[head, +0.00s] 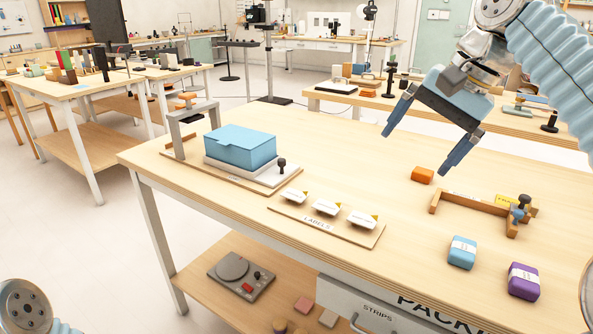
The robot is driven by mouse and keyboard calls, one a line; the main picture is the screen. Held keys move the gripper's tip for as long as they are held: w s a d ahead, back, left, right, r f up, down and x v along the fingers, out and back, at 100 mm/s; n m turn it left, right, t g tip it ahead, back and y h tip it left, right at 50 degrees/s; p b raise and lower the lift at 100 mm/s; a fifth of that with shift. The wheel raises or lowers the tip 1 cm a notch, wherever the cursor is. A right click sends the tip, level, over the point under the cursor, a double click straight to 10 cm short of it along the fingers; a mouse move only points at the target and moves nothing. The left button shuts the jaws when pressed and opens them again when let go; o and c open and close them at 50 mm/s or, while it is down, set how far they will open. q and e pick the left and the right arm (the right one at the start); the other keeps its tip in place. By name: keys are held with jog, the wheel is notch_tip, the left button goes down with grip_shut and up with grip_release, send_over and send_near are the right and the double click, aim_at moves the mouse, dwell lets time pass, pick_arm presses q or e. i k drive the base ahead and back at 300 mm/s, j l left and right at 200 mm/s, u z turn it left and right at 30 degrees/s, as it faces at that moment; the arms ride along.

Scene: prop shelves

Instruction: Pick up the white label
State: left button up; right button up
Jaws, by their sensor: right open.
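Three small white labels, a left one (294,197), a middle one (326,208) and a right one (363,219), rest on a wooden board (289,216) marked LABELS on the table. Each has a small yellow corner. My right gripper (416,155) is open and empty, above the back right of the table, up and to the right of the labels and apart from them. My left gripper is out of view; only a part of my left arm shows at the bottom left corner.
A blue box (241,147) sits on a fixture left of the labels. An orange block (422,174), a wooden corner frame (468,206), a light blue block (462,252) and a purple block (523,281) stand to the right. The table between labels and frame is clear.

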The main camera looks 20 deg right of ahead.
aim_at(360, 217)
jog(key=k+j, duration=0.75)
jog(key=j, duration=0.2)
